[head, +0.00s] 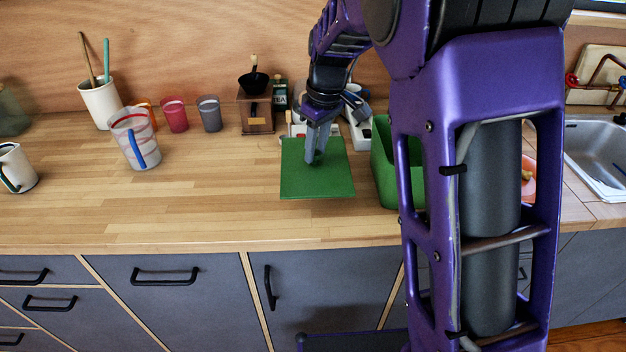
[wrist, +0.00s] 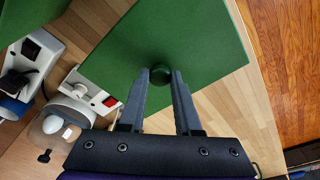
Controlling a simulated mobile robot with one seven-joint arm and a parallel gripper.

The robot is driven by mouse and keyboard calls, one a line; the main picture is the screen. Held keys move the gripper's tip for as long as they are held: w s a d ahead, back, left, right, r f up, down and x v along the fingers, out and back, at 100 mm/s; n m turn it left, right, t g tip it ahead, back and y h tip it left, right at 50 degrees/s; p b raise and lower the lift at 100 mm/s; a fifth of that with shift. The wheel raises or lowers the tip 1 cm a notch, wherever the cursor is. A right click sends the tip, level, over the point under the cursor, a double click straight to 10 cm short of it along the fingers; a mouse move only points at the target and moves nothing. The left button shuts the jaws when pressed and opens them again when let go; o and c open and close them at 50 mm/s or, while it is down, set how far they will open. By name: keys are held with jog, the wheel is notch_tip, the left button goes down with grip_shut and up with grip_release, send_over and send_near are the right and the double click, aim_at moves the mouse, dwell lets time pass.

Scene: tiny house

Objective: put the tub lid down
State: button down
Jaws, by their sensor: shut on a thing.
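The tub lid is a flat green square (head: 318,183) with a small round knob, seen over the wooden counter in the head view. In the wrist view the lid (wrist: 205,40) fills the upper middle, with its dark green knob (wrist: 160,74) between the fingertips. My gripper (head: 313,160) points down and is shut on the knob; it also shows in the wrist view (wrist: 161,79). I cannot tell whether the lid touches the counter or hovers just above it. The green tub (head: 383,160) stands right of the lid, partly hidden by my arm.
Free wooden counter (head: 215,185) lies left of the lid. A striped glass (head: 134,140), coloured cups (head: 174,114) and a coffee grinder (head: 256,112) stand left and behind. A white power strip (wrist: 92,93) lies close behind the lid. A sink (head: 598,150) is far right.

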aim_at(317, 164)
notch_tip(317, 164, down, 7)
jog(key=shift+r, duration=0.1)
jog(key=shift+b, duration=0.35)
jog(key=shift+f, duration=0.2)
jog(key=c, duration=0.6)
grip_release()
jog(key=shift+r, duration=0.15)
jog(key=r, duration=0.4)
jog(key=s+d+r+p, duration=0.1)
jog(key=r, duration=0.7)
jog(key=shift+s+d, duration=0.15)
jog(key=shift+d, duration=0.05)
